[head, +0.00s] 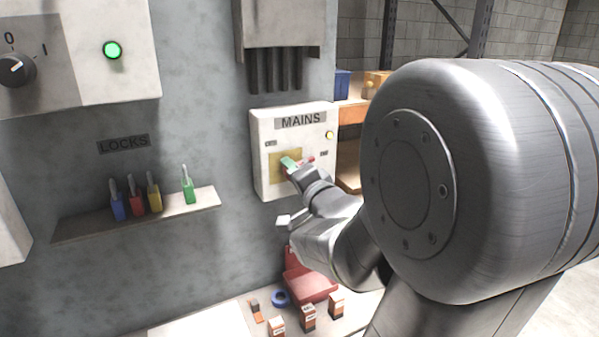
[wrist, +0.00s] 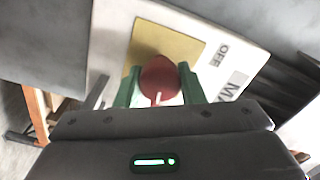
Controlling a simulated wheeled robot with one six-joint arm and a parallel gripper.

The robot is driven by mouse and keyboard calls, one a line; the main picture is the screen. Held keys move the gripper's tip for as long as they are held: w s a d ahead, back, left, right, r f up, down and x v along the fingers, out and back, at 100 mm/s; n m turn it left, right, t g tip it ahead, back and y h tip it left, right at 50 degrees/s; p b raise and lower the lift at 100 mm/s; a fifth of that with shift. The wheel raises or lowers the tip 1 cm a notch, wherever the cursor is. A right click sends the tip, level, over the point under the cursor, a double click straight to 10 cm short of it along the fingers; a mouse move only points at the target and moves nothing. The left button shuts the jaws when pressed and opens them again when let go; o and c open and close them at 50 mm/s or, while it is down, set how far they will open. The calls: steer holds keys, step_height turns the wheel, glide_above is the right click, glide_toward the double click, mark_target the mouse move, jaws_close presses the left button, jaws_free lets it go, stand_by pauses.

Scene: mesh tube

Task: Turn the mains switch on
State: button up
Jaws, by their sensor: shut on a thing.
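The mains switch box (head: 262,130) is a pale box labelled MAINS on the grey wall, with a yellow plate (head: 275,160) on its front. In the wrist view the yellow plate (wrist: 195,40) carries a red switch handle (wrist: 158,78). My gripper (wrist: 158,88) has green fingers on both sides of the red handle and is shut on it. In the head view my gripper (head: 298,163) is at the plate, and my arm hides part of the box. The OFF label (wrist: 221,55) shows to the right of the plate in the wrist view.
A shelf (head: 90,228) under the LOCKS sign holds several coloured padlocks. A control panel with a green lamp (head: 112,50) is at upper left. Below stands a table (head: 190,325) with a red object (head: 308,286), a blue ring (head: 280,298) and several small blocks.

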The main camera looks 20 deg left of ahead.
steer(key=shift+m, duration=1.1)
steer(key=o, duration=1)
steer(key=v, duration=1.3)
steer(key=shift+s+d, duration=0.25)
steer(key=shift+s, duration=0.05)
